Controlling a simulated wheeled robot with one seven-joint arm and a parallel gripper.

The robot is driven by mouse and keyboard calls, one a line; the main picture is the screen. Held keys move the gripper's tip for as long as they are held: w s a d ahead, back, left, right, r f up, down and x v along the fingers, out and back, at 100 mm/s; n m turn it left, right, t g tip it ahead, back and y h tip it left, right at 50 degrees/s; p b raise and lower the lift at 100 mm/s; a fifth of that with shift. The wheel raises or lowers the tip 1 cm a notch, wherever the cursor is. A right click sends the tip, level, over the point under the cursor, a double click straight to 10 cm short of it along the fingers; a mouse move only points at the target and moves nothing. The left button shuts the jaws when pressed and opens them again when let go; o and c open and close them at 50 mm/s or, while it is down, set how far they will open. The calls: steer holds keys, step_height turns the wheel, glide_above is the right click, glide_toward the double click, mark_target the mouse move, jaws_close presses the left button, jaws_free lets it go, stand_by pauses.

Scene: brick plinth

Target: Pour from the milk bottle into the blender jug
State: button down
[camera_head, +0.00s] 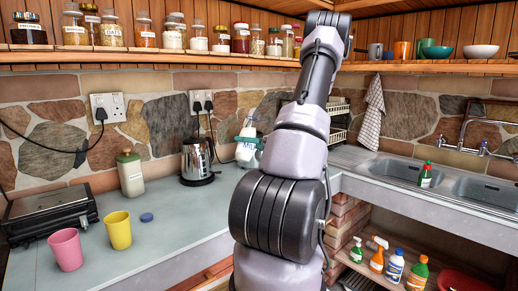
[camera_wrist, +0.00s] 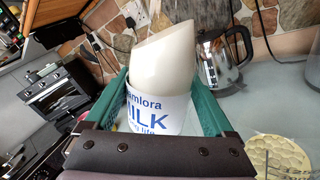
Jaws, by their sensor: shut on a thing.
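The white milk bottle with blue lettering (camera_head: 246,153) is held in the air above the counter, left of my arm in the head view. In the wrist view the milk bottle (camera_wrist: 160,75) fills the middle, between the two green fingers, its label facing the camera. My gripper (camera_head: 250,141) is shut on it; the fingers also show in the wrist view (camera_wrist: 164,100). The bottle leans a little in the head view.
A steel kettle (camera_head: 197,160) stands just left of the bottle. A green-lidded container (camera_head: 130,173), a yellow cup (camera_head: 118,230), a pink cup (camera_head: 66,249), a blue cap (camera_head: 147,217) and a black appliance (camera_head: 48,212) occupy the left counter. A sink (camera_head: 400,172) is right.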

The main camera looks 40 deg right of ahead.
mark_target(243, 152)
steer(key=shift+d+f+m, duration=0.1)
steer(key=shift+f+m, duration=0.1)
steer(key=shift+m, duration=0.6)
steer(key=shift+f+m, duration=0.3)
steer(key=shift+a+f+m, duration=0.25)
steer(key=shift+f+m, duration=0.2)
steer(key=shift+m, duration=0.05)
steer(key=shift+s+a+m+t+p, duration=0.15)
steer(key=shift+s+a+m+p, duration=0.15)
steer(key=shift+m, duration=0.65)
steer(key=shift+s+a+m+t+p, duration=0.15)
steer(key=shift+a+m, duration=0.25)
steer(key=shift+m, duration=0.55)
stand_by(0.5)
steer(key=shift+s+a+f+m, duration=0.1)
steer(key=shift+a+f+m, duration=0.05)
steer(key=shift+f+m, duration=0.65)
stand_by(0.5)
steer(key=shift+w+d+r+m+h+p, duration=0.2)
steer(key=shift+d+r+m+p, duration=0.1)
steer(key=shift+r+m, duration=0.3)
steer(key=shift+w+d+r+m+h+p, duration=0.1)
steer(key=shift+w+d+r+m+p, duration=0.15)
steer(key=shift+r+m, duration=0.3)
stand_by(1.6)
